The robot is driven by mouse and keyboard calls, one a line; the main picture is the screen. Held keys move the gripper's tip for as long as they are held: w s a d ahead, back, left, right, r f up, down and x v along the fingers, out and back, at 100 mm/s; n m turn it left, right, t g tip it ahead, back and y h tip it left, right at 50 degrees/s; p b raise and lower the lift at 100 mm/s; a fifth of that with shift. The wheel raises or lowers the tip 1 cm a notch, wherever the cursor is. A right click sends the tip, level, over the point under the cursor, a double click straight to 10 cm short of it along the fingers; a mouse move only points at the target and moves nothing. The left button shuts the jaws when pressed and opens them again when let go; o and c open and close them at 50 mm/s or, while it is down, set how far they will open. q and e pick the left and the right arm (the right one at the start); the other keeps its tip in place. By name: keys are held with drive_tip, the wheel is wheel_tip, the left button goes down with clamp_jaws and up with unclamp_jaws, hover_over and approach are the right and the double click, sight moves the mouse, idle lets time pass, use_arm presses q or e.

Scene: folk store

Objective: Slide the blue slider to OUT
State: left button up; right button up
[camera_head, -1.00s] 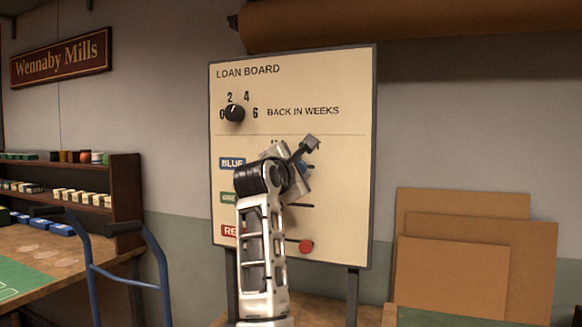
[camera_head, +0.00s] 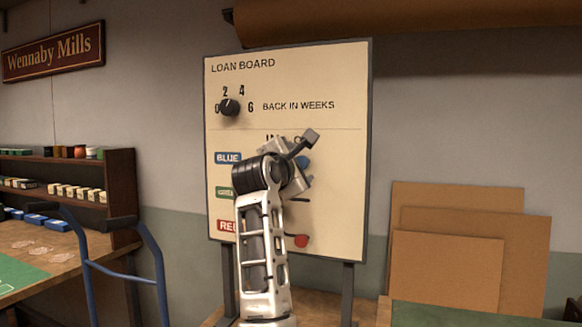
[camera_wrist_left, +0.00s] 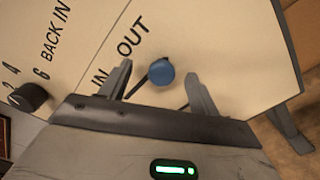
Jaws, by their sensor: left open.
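The blue slider knob (camera_head: 303,161) is on the loan board (camera_head: 330,90), right of the BLUE label (camera_head: 228,157). In the left wrist view the round blue knob (camera_wrist_left: 161,72) sits toward the OUT end of its slot, with the slot running back toward the IN side. The OUT label (camera_wrist_left: 132,37) is clear there. My left gripper (camera_head: 298,167) is in front of the board, its open fingers (camera_wrist_left: 160,88) on either side of the knob in the picture. I cannot tell whether either finger touches it. My right gripper is not in view.
The red knob (camera_head: 301,241) is below on the board, and the black dial (camera_head: 229,107) above. My arm hides the green row's knob. A blue-framed trolley (camera_head: 125,270) stands left, and cardboard sheets (camera_head: 445,270) lean at right.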

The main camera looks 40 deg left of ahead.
use_arm(q)
drive_tip(key=v, duration=0.8)
idle(0.4)
idle(0.5)
